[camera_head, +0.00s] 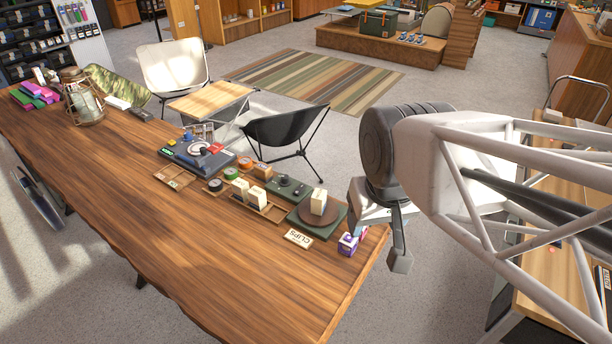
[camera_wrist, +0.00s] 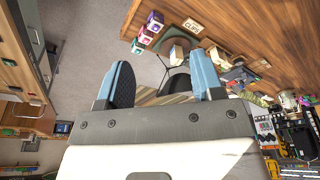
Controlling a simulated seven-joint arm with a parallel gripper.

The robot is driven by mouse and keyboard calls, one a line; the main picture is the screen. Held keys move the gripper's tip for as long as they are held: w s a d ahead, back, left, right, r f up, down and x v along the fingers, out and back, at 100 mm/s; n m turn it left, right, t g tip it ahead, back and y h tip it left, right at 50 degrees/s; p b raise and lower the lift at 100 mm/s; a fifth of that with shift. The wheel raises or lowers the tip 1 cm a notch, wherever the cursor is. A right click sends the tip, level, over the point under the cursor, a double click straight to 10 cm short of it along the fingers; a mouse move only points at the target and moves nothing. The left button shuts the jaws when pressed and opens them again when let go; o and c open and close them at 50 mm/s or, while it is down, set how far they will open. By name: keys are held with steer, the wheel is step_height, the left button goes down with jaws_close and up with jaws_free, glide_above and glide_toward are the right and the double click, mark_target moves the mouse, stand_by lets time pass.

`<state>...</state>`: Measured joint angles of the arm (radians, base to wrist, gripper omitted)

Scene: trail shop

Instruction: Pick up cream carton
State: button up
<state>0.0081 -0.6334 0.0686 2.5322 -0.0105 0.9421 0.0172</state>
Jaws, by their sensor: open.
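A cream carton (camera_head: 319,202) stands upright on a dark round disc (camera_head: 311,218) on the green stove-like unit near the table's right end. Two similar cream blocks stand in a wooden tray to its left, one (camera_head: 240,187) beside the other (camera_head: 256,196). Which one the task means I cannot tell. In the wrist view, a cream carton (camera_wrist: 177,53) shows beyond and between my fingers. My gripper (camera_head: 377,240) is open and empty, to the right of the disc, by the table's end. Both fingers show in the wrist view (camera_wrist: 160,75), apart from the cartons.
A small purple carton (camera_head: 348,244) stands at the table's right edge, close to my gripper; the wrist view shows other small coloured cartons (camera_wrist: 138,46) beside it. A CLIPS sign (camera_head: 298,238) lies in front of the disc. The table's front left is clear. A black chair (camera_head: 285,128) stands behind.

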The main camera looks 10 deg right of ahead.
steer(key=shift+o, duration=1.3)
steer(key=n+g, duration=0.3)
steer(key=n, duration=0.9)
glide_above(318, 193)
step_height(318, 193, down, 18)
steer(key=shift+s+f, duration=0.1)
steer(key=shift+s, duration=0.05)
steer(key=shift+f, duration=0.2)
